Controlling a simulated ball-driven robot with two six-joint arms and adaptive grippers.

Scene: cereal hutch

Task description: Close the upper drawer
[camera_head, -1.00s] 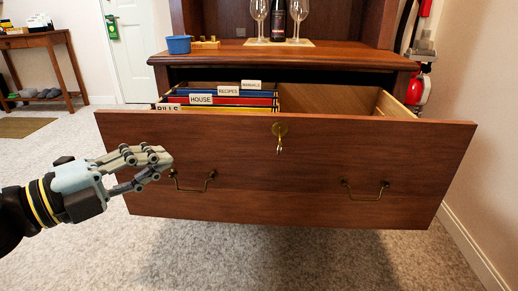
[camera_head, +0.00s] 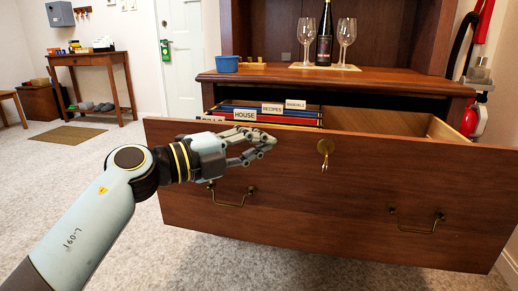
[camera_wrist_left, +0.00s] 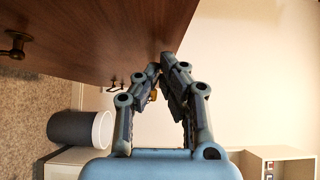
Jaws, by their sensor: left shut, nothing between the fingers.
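The upper drawer (camera_head: 300,210) stands pulled out from the wooden hutch, with two brass handles (camera_head: 232,196) and a key in its lock (camera_head: 325,148). My left gripper (camera_head: 270,142) is shut and empty in front of the drawer's upper left face, above the left handle. In the left wrist view the shut fingers (camera_wrist_left: 163,70) are close to the drawer front (camera_wrist_left: 100,30); I cannot tell whether they touch it. My right gripper is not in view.
On the hutch top (camera_head: 380,82) stand a blue tub (camera_head: 227,64), a bottle (camera_head: 324,40) and two wine glasses (camera_head: 346,35).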

